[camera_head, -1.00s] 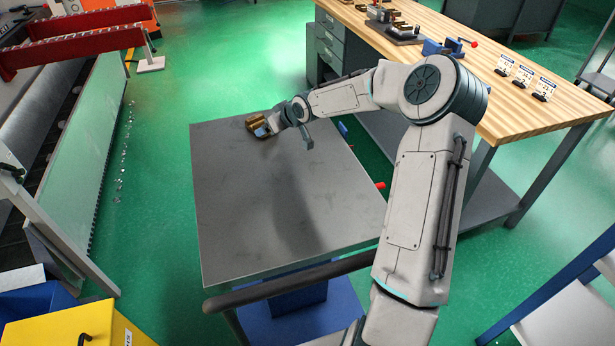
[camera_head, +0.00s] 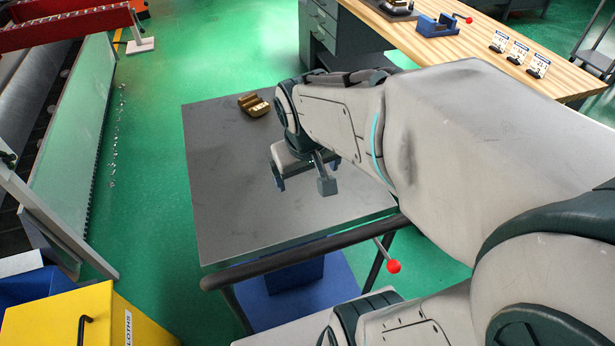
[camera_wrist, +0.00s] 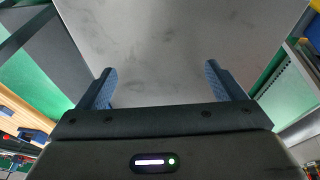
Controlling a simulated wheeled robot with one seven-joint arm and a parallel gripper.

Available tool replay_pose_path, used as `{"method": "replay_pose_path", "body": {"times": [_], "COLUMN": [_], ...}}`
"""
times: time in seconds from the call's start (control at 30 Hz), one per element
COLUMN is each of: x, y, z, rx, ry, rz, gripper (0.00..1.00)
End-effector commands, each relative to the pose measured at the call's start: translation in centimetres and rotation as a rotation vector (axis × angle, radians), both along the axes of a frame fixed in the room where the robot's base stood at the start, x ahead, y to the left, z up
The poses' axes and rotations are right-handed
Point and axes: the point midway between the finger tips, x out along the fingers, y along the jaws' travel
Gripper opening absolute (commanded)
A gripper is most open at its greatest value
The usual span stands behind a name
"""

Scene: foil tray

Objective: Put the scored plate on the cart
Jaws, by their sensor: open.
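A small brass-coloured block (camera_head: 254,104) with a stepped or grooved top rests on the grey top of the cart (camera_head: 225,190), near its far edge. It may be the scored plate; I cannot make out score marks at this size. My gripper (camera_head: 303,185) is above the middle of the cart top, nearer than the brass piece and to its right, apart from it. In the wrist view, my gripper (camera_wrist: 160,75) has its two blue-padded fingers spread wide with nothing between them, over the bare grey top.
A wooden workbench (camera_head: 460,45) with a blue fixture (camera_head: 437,25) and small label cards (camera_head: 518,52) stands behind at the right. The cart's dark handle (camera_head: 300,262) runs along its near edge. A yellow box (camera_head: 85,318) is at front left. Most of the cart top is clear.

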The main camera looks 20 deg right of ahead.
Motion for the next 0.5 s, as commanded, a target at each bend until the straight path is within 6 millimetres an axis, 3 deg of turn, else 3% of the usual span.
{"method": "replay_pose_path", "body": {"times": [0.1,0.2,0.5], "x": [-3.5,-5.2,-6.2], "y": [0.4,0.6,0.7], "z": [0.1,0.0,-0.1], "rx": [0.059,0.095,0.117], "ry": [0.014,0.026,0.036], "rz": [-0.039,-0.058,-0.069], "gripper": [0.9,0.9,0.9]}}
